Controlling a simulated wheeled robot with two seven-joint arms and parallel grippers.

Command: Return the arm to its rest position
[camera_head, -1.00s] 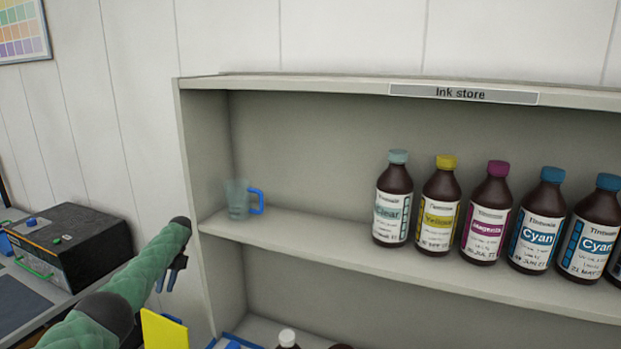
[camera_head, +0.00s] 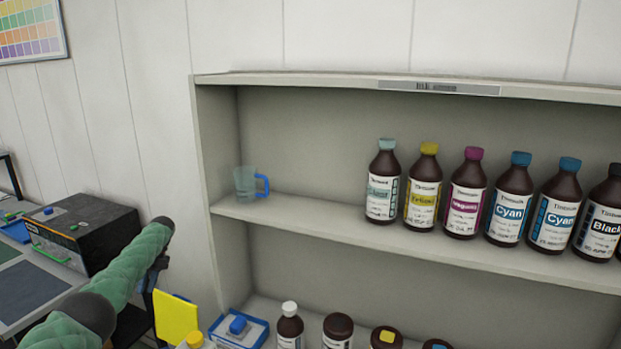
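My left arm comes in from the lower left in green padded links. My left gripper (camera_head: 158,269) hangs dark and small below the arm's end, left of the shelf unit and apart from it. Its fingers are partly behind the arm and too small to tell open from shut. I see nothing held in it. My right arm and gripper are not in view.
A shelf unit (camera_head: 440,91) carries a row of brown bottles, from clear (camera_head: 382,182) to black (camera_head: 602,217), and a blue-handled jug (camera_head: 248,184). A black box (camera_head: 85,232) stands on the left bench.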

